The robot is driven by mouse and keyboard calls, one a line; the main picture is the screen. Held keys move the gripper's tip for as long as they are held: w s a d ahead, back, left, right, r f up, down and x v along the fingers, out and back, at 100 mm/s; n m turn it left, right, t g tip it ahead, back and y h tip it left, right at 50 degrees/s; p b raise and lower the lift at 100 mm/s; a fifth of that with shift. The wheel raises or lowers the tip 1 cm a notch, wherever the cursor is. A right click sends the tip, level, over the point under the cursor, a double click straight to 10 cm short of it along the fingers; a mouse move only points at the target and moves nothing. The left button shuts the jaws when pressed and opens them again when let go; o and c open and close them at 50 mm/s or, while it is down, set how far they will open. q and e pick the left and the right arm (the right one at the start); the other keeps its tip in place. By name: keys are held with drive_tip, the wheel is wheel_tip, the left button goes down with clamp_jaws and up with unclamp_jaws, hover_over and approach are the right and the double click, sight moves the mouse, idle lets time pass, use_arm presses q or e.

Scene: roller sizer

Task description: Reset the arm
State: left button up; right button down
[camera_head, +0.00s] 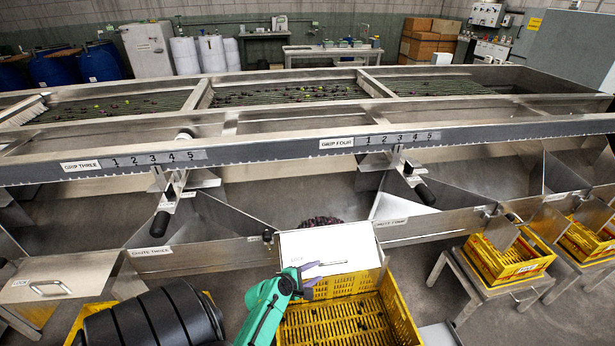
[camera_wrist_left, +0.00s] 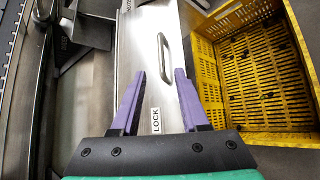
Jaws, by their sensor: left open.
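My left gripper (camera_head: 317,274) has a green wrist and two purple fingers. It is open, with nothing between the fingers. In the head view it is in front of the lower edge of a pale metal flap (camera_head: 335,243), above the yellow crate. In the left wrist view, the open fingers (camera_wrist_left: 158,76) point along the same flap (camera_wrist_left: 140,62), on either side of its handle (camera_wrist_left: 165,58) and a LOCK label (camera_wrist_left: 156,120). I cannot tell whether a finger touches the flap. My right gripper is not in view.
A yellow crate (camera_head: 405,318), also in the left wrist view (camera_wrist_left: 212,82), stands below the flap. The long sizer frame (camera_head: 270,140) spans the view, with lever handles (camera_head: 160,223) and metal chutes. Another yellow crate (camera_head: 512,262) sits on a stand at right.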

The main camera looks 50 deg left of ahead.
use_arm(q)
drive_tip(key=v, duration=0.4)
drive_tip(key=shift+s, duration=0.1)
drive_tip(key=s+d+f+m+g, duration=0.2)
drive_tip(key=s+d+f+m, duration=0.15)
drive_tip(key=f, duration=0.35)
drive_tip(key=s+d+f+m+g+h, duration=0.1)
drive_tip(key=s+d+f+m+g, duration=0.15)
drive_tip(key=f+m, duration=0.35)
drive_tip(key=s+d+f+m+g, duration=0.2)
drive_tip(key=s+d+f+m, duration=0.15)
drive_tip(key=f, duration=0.35)
drive_tip(key=s+f+m+g, duration=0.2)
drive_tip(key=s+f+m, duration=0.2)
drive_tip(key=s+m, duration=0.3)
drive_tip(key=s+f+m+g, duration=0.3)
drive_tip(key=s+f+m, duration=0.2)
drive_tip(key=s, duration=0.6)
drive_tip(key=m, duration=0.2)
drive_tip(key=shift+s+d+m+y, duration=0.25)
drive_tip(key=shift+d+m+y, duration=0.05)
drive_tip(key=shift+d, duration=0.05)
drive_tip(key=shift+f, duration=0.1)
